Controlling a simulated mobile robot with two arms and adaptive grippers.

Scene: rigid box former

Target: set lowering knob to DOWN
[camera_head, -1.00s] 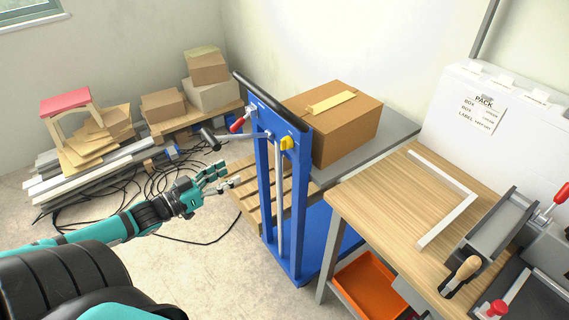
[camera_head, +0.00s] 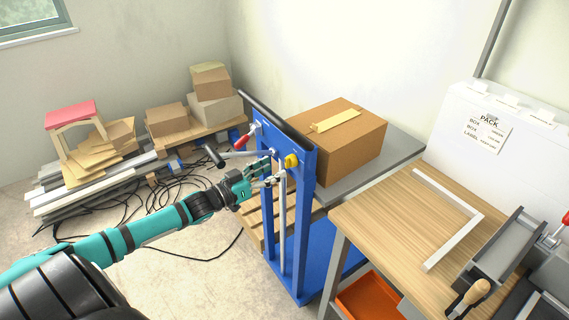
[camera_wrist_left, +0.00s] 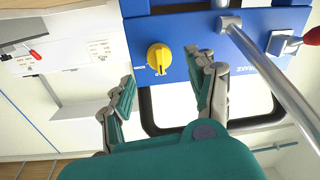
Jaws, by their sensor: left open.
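The yellow lowering knob (camera_head: 291,161) is on the upper right of the blue lift frame (camera_head: 308,215). It also shows in the left wrist view (camera_wrist_left: 159,57), on the blue panel, with its pointer bar roughly upright in that picture; the labels beside it are too small to read. My left gripper (camera_head: 272,174) is open and empty, close to the frame, just left of and below the knob. In the left wrist view its fingers (camera_wrist_left: 165,85) spread on either side below the knob, not touching it. My right gripper does not show.
A red-handled brake lever (camera_head: 240,143) and a black-gripped bar (camera_head: 213,156) stick out left of the frame near my gripper. A cardboard box (camera_head: 345,150) rests on the lift platform behind. A wooden-topped bench (camera_head: 400,225) stands at the right.

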